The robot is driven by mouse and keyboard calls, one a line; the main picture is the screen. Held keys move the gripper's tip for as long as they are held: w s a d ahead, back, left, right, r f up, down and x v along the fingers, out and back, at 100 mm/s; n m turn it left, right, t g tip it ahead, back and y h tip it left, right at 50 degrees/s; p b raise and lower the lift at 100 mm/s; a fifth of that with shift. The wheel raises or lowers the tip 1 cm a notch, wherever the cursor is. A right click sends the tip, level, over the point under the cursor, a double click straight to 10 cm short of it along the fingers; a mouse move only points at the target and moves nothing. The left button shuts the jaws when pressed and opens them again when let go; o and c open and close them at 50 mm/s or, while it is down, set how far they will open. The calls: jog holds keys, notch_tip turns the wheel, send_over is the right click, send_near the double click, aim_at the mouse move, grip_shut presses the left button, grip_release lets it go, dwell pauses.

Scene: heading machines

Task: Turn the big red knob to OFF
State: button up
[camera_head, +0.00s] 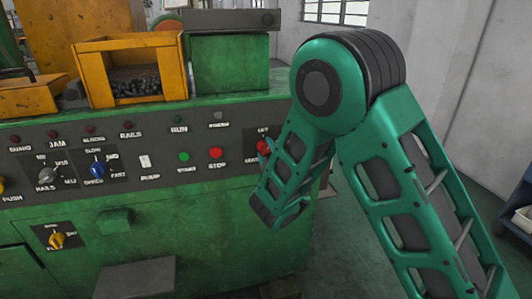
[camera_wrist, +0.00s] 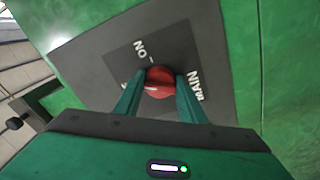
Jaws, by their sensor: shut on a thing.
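The big red knob (camera_wrist: 159,80) sits on a dark grey plate (camera_wrist: 118,62) on the green machine. In the wrist view the plate carries the words ON and MAIN; another label is mostly hidden behind the left finger. My gripper (camera_wrist: 160,95) has one finger on each side of the knob and is shut on it. In the head view the red knob (camera_head: 264,146) shows partly, at the right end of the machine's panel, beside my green arm. My arm hides part of the plate and its labels there.
An orange bin (camera_head: 128,70) stands on top. A blue rack (camera_head: 520,215) is at far right.

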jog(key=n, duration=0.5)
jog(key=shift+d+n, duration=0.2)
jog(key=shift+n, duration=0.2)
jog(key=shift+f, duration=0.1)
dwell(0.3)
jog(key=o, duration=1)
jog(key=shift+o, duration=0.2)
jog(key=shift+a, duration=0.1)
jog(key=shift+s, duration=0.5)
jog(key=v, duration=0.9)
jog(key=shift+s+d, duration=0.25)
jog(key=shift+s, duration=0.05)
